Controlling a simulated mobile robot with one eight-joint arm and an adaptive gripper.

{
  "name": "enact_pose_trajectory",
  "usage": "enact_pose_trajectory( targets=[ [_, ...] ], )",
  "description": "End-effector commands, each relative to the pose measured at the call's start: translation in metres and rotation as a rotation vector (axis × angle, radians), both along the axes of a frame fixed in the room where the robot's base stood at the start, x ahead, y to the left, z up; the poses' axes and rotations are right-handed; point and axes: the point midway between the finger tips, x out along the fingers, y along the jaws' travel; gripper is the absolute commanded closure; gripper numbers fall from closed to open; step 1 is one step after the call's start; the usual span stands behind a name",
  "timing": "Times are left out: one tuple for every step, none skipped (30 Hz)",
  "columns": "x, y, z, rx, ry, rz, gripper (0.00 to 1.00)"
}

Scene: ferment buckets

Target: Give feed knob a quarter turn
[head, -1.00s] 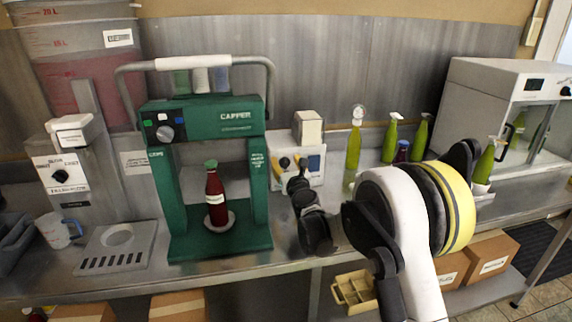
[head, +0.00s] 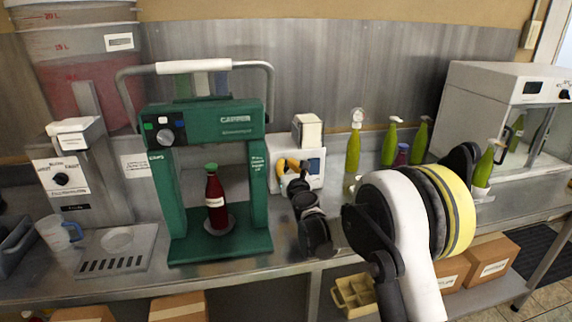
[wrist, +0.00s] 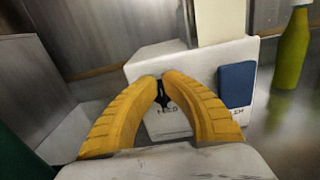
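The feed knob (wrist: 163,97) is small and black, on the front of a white box-shaped machine (wrist: 195,65), above lettering that reads FEED. In the wrist view my gripper (wrist: 161,78) has its two yellow fingers drawn together at the tips, one on each side of the knob. The fingers appear shut on it; they hide its edges, so its exact angle is hard to tell. In the head view my gripper (head: 292,164) reaches the front of the white machine (head: 315,165), and the knob is hidden behind the fingers.
A blue panel (wrist: 236,84) sits right of the knob on the same machine. The green capper (head: 203,125) with a red bottle (head: 216,200) stands close to the left. Green bottles (head: 390,145) stand to the right. The metal bench's front (head: 285,268) is mostly clear.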

Motion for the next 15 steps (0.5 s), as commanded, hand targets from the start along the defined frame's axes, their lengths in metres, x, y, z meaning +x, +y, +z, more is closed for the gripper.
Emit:
enact_pose_trajectory(
  targets=[
    [0.0003, -0.0003, -0.0005, 0.019, 0.006, 0.0, 1.0],
    [0.0004, -0.0005, -0.0005, 0.031, 0.01, 0.0, 1.0],
    [0.0005, -0.0009, -0.0005, 0.053, 0.016, 0.0, 1.0],
    [0.0006, -0.0013, -0.0005, 0.07, 0.021, 0.0, 1.0],
    [0.0007, -0.0016, -0.0005, 0.089, 0.027, -0.001, 1.0],
    [0.0008, -0.002, -0.0006, 0.117, 0.036, 0.0, 1.0],
    [0.0009, -0.0025, -0.0006, 0.138, 0.042, 0.0, 1.0],
    [0.001, -0.0029, -0.0007, 0.162, 0.049, 0.0, 1.0],
    [0.0012, -0.0036, -0.0008, 0.195, 0.059, 0.0, 1.0],
    [0.0014, -0.0039, -0.0009, 0.22, 0.066, 0.0, 1.0],
    [0.0015, -0.0044, -0.0011, 0.247, 0.073, 0.0, 1.0],
    [0.0017, -0.0051, -0.0013, 0.284, 0.084, 0.0, 1.0],
    [0.0018, -0.0056, -0.0014, 0.312, 0.092, 0.0, 1.0],
    [0.0019, -0.0059, -0.0016, 0.339, 0.1, 0.0, 1.0],
    [0.0021, -0.0065, -0.002, 0.375, 0.11, 0.001, 1.0]
  ],
)
